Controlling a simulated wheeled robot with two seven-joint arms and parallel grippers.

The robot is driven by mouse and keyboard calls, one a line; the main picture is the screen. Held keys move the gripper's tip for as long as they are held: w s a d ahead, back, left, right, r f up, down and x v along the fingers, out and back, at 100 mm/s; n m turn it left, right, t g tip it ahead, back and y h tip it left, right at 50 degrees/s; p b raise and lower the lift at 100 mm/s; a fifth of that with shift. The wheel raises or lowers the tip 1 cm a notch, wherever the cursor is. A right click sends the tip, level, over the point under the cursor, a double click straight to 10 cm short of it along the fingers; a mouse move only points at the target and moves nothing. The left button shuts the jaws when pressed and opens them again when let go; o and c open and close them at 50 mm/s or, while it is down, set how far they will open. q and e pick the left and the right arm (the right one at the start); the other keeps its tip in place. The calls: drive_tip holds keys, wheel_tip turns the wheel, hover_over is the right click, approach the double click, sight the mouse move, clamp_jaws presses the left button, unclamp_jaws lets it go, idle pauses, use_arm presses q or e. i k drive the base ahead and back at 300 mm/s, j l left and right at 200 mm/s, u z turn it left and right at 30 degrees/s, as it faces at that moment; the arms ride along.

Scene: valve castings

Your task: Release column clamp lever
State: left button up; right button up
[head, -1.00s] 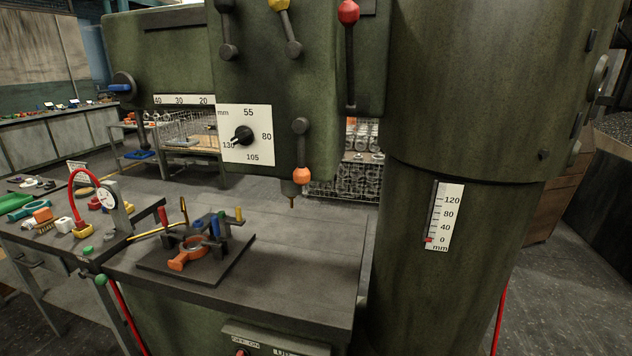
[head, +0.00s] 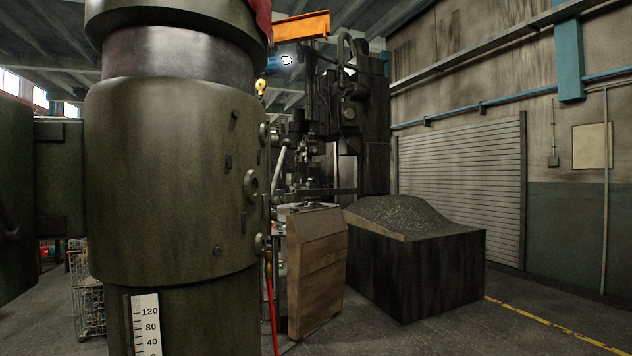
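The large green column (head: 170,180) of the drilling machine fills the left of the head view. A white millimetre scale (head: 147,325) is fixed low on it. Round bosses or fittings (head: 251,184) stick out along the column's right edge, seen nearly side-on. I cannot tell whether one of them carries the clamp lever. A red upright bar (head: 271,305) shows beside the column's lower right. Neither of my grippers is in view.
A wooden cabinet (head: 318,270) stands just right of the column. Behind it is a dark bin (head: 420,275) heaped with grey chips. A roller shutter (head: 460,185) closes the back wall. The floor at the lower right (head: 440,335) is clear, with a yellow line.

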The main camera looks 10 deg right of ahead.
sight(286, 144)
drive_tip(key=i+l+u, duration=0.15)
drive_tip(key=i+l, duration=0.25)
drive_tip(key=i+l+u, duration=0.1)
drive_tip(key=i+l, duration=0.25)
drive_tip(key=l, duration=0.2)
drive_tip(key=i+l+u, duration=0.15)
drive_tip(key=i+l, duration=0.2)
drive_tip(key=l, duration=0.2)
drive_tip(key=i+l+u, duration=0.15)
drive_tip(key=i+l, duration=0.15)
drive_tip(key=l, duration=0.3)
drive_tip(key=i+l+u, duration=0.1)
drive_tip(key=i+l, duration=0.2)
drive_tip(key=l, duration=0.3)
drive_tip(key=i+l+u, duration=0.15)
drive_tip(key=l, duration=0.5)
drive_tip(key=i+l+u, duration=0.15)
drive_tip(key=i+l, duration=0.2)
drive_tip(key=l, duration=0.3)
drive_tip(key=i+l+u, duration=0.1)
drive_tip(key=l, duration=0.6)
drive_tip(key=i, duration=0.1)
